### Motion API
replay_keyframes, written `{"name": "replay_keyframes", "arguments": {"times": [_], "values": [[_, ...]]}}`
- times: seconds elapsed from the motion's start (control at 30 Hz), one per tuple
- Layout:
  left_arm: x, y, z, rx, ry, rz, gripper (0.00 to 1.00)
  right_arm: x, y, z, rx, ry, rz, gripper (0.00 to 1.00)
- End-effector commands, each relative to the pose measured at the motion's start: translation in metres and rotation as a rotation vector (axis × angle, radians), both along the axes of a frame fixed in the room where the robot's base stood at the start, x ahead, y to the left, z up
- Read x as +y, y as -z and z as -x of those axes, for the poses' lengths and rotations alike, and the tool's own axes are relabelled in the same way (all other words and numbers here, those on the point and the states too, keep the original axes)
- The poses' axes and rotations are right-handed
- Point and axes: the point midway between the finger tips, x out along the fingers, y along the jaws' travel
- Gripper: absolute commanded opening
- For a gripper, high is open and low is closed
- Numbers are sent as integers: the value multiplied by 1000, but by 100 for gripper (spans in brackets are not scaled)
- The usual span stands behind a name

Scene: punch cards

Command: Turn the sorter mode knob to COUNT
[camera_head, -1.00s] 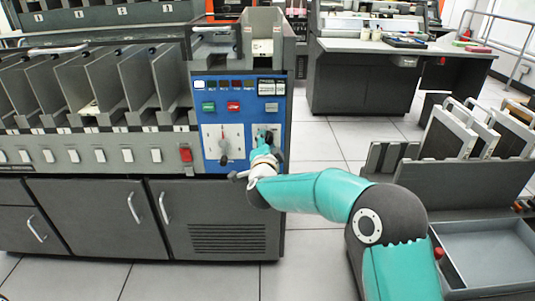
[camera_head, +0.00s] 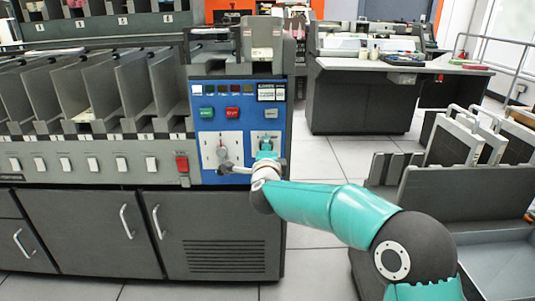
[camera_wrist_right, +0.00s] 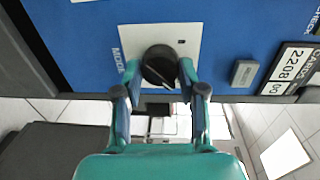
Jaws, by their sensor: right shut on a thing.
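The sorter's blue control panel (camera_head: 239,122) carries two white plates side by side. The black mode knob (camera_wrist_right: 160,65) sits on the right plate (camera_head: 257,135), whose lettering reads MODE in the right wrist view. My right gripper (camera_wrist_right: 158,78) has its two fingers on opposite sides of this knob and is shut on it. In the head view my right gripper (camera_head: 266,152) covers most of the knob. The COUNT position cannot be read in either view. My left gripper is not in view.
Green (camera_head: 206,114) and red (camera_head: 232,113) buttons are above. Sorter pockets (camera_head: 115,90) run left. A card cart (camera_head: 450,160) stands at right, with clear floor between.

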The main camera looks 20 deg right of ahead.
Motion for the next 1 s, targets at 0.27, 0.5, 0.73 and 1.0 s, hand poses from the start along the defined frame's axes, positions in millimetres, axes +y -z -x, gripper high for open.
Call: {"name": "replay_keyframes", "arguments": {"times": [0.27,0.5,0.73,1.0], "values": [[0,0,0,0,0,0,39,-5,4,0,5,12,-6,6],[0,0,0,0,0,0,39,-3,3,0,4,7,-3,66],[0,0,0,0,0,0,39,-1,2,0,3,3,-2,66],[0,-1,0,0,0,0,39,4,-1,17,2,1,0,66]]}}
